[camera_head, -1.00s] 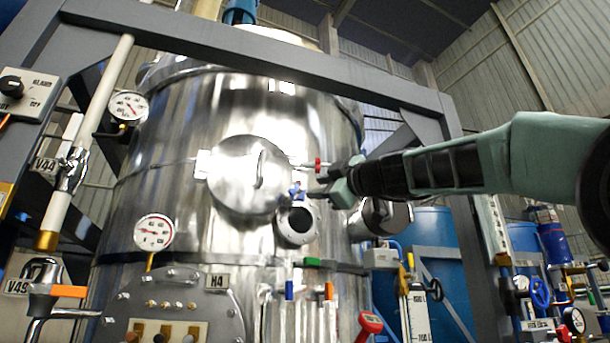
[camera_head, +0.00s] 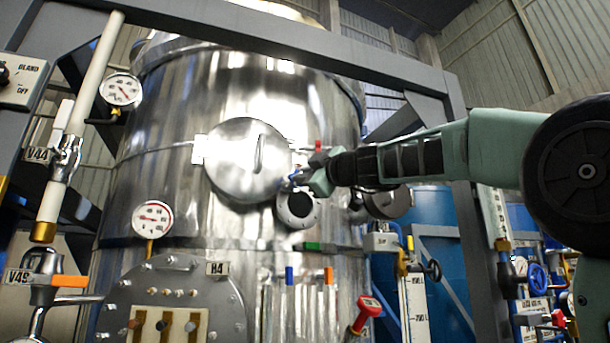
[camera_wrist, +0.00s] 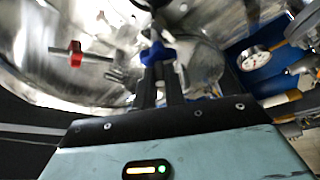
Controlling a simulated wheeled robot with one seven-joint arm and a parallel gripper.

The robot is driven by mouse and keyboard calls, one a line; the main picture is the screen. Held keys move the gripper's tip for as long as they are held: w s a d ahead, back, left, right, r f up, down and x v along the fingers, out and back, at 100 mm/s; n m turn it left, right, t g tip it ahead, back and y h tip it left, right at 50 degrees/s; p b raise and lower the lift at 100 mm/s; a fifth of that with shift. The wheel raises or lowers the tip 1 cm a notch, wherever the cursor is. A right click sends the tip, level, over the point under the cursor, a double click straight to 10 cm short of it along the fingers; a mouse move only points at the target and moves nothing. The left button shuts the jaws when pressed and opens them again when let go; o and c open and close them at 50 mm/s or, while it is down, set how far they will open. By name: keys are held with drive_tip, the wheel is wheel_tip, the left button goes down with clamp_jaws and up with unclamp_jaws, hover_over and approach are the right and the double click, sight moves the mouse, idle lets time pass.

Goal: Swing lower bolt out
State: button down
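The round steel manway cover (camera_head: 240,165) with a vertical handle is on the vessel wall in the head view. The lower bolt's blue knob (camera_head: 298,174) is at the cover's lower right edge. It also shows in the wrist view (camera_wrist: 157,53), at the tips of my gripper (camera_wrist: 161,74). In the head view my gripper (camera_head: 308,179) reaches in from the right and partly hides the knob. A narrow gap shows between the two dark fingers; I cannot tell whether they grip the knob. The upper bolt's red knob (camera_head: 318,146) is above; it also shows in the wrist view (camera_wrist: 75,54).
A round flanged port (camera_head: 298,210) is just below my gripper. A second round steel fitting (camera_head: 389,203) is to the right. A gauge (camera_head: 153,219) is on the vessel's lower left. A grey frame beam (camera_head: 300,45) crosses above.

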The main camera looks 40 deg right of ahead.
drive_tip(key=shift+f, duration=0.1)
drive_tip(key=w+d+n+g+y, duration=0.1)
drive_tip(key=d+n+g+y, duration=0.6)
drive_tip(key=y, duration=0.7)
drive_tip(key=shift+w+d+n, duration=0.3)
drive_tip(key=shift+d+n, duration=0.8)
drive_tip(key=shift+d, duration=0.5)
drive_tip(key=shift+y, duration=0.3)
